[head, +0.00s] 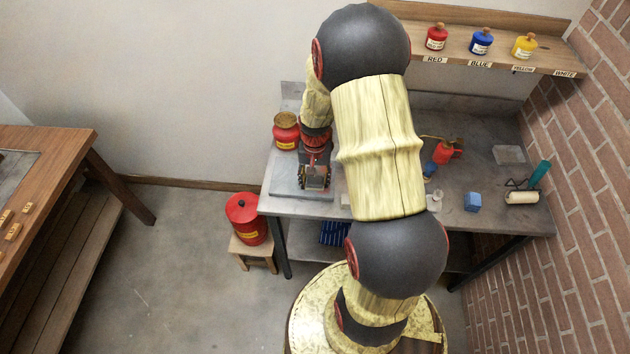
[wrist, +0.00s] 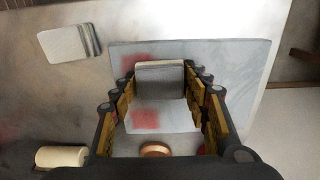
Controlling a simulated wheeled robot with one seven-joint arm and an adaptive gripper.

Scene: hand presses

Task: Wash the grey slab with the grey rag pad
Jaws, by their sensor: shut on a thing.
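The grey slab (wrist: 240,62) lies flat on the bench and fills much of the wrist view. Its pale top also shows in the head view (head: 287,186). Two red smears mark it: one (wrist: 138,61) left of the far end of the fingers, one (wrist: 145,119) between the fingers. My gripper (wrist: 160,82) is over the slab, shut on the grey rag pad (wrist: 160,68). In the head view my gripper (head: 314,186) points down at the slab. The pad is on or just above the slab; I cannot tell whether it touches.
A striped pale block (wrist: 70,42) lies beside the slab. A red jar (head: 286,132) stands behind it. A blue block (head: 472,201), a roller (head: 522,197) and a red oil can (head: 445,152) are on the bench's right side. A red can (head: 243,218) sits on a stool.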

